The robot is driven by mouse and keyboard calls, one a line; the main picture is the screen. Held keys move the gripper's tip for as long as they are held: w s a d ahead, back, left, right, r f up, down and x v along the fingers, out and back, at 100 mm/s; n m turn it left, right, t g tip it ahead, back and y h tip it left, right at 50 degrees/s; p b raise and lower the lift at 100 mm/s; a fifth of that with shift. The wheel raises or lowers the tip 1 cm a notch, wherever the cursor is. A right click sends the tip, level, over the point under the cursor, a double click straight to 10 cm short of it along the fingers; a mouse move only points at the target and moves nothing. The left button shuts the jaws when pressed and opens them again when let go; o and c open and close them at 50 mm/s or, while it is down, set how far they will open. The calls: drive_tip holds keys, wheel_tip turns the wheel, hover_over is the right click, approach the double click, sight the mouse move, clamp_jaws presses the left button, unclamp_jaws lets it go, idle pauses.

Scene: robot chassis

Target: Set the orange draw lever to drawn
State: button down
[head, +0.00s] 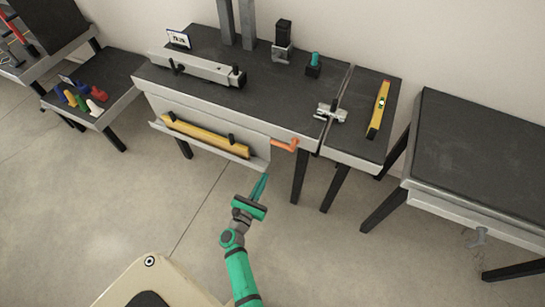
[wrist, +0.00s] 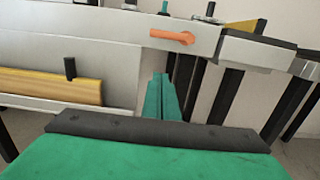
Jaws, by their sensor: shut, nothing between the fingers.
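The orange draw lever (head: 284,144) sticks out at the right end of the front edge of the middle workbench, lying roughly level with its end bent at the right. In the wrist view the lever (wrist: 172,36) is above and beyond the fingertips, pointing sideways along the bench's light front. My gripper (head: 260,184) is in front of the bench, below and left of the lever and apart from it. In the wrist view my gripper's green fingers (wrist: 161,80) are together with nothing between them. The lever's mounting is partly hard to make out.
A front tray (head: 162,127) under the bench edge holds a yellow bar (head: 205,135) left of my gripper. A clamp (head: 331,112) and a yellow level (head: 379,109) are on the right side. Another table (head: 480,150) stands far right. The floor before the bench is clear.

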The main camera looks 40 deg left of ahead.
drive_tip(key=w+a+r, duration=0.1)
drive_tip(key=w+r, duration=0.1)
drive_tip(key=w, duration=0.3)
drive_tip(key=w+a+r, duration=0.1)
drive_tip(key=w+r, duration=0.1)
drive_tip(key=w, duration=0.3)
drive_tip(key=shift+w+a+r, duration=0.2)
drive_tip(key=shift+a+r, duration=0.05)
